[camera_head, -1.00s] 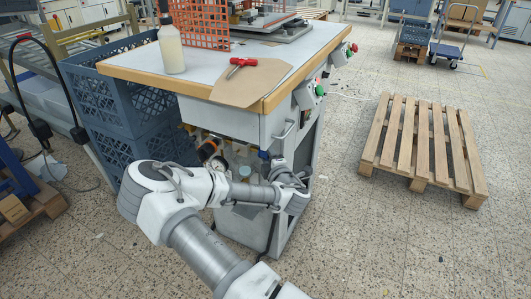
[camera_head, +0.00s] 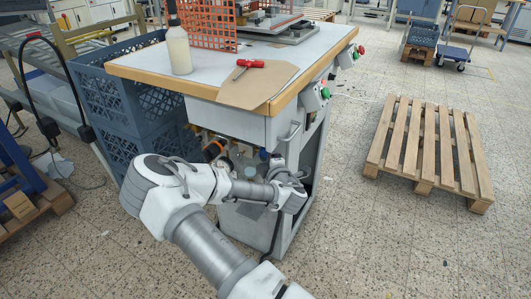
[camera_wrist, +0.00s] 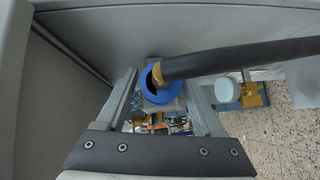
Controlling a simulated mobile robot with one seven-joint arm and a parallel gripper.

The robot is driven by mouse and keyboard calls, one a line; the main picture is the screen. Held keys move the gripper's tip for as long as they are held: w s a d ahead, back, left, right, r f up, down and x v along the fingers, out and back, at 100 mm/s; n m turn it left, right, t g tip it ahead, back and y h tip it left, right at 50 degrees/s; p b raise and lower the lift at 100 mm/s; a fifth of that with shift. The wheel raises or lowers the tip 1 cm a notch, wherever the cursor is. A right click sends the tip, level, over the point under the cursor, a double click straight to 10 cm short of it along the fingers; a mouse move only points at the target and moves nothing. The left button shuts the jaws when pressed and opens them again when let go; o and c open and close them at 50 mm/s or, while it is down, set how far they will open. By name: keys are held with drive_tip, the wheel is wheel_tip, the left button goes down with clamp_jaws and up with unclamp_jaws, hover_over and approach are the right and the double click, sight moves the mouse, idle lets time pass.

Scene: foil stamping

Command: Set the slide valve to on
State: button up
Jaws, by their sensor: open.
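The slide valve appears as a blue ring (camera_wrist: 158,88) around a brass fitting, with a thick black hose (camera_wrist: 240,60) running from it to the right in the wrist view. My gripper (camera_wrist: 163,84) is open, with one finger on each side of the blue ring. I cannot tell whether either finger touches it. In the head view a small blue part (camera_head: 264,154) shows under the table edge, just above my wrist. My fingertips are hidden there by the arm. The valve's on or off position cannot be read.
The stamping machine's table (camera_head: 130,69) overhangs the valve area. A grey panel (camera_wrist: 120,30) lies close beyond the ring. Brass and pale-capped fittings (camera_wrist: 227,90) sit to its right. Blue crates (camera_head: 125,100) stand left; a wooden pallet (camera_head: 428,145) lies right on open floor.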

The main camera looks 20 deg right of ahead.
drive_tip(key=shift+s, duration=0.1)
drive_tip(key=s+a+r+p, duration=0.2)
drive_tip(key=s+p, duration=0.6)
drive_tip(key=s, duration=0.9)
drive_tip(key=shift+f, duration=0.1)
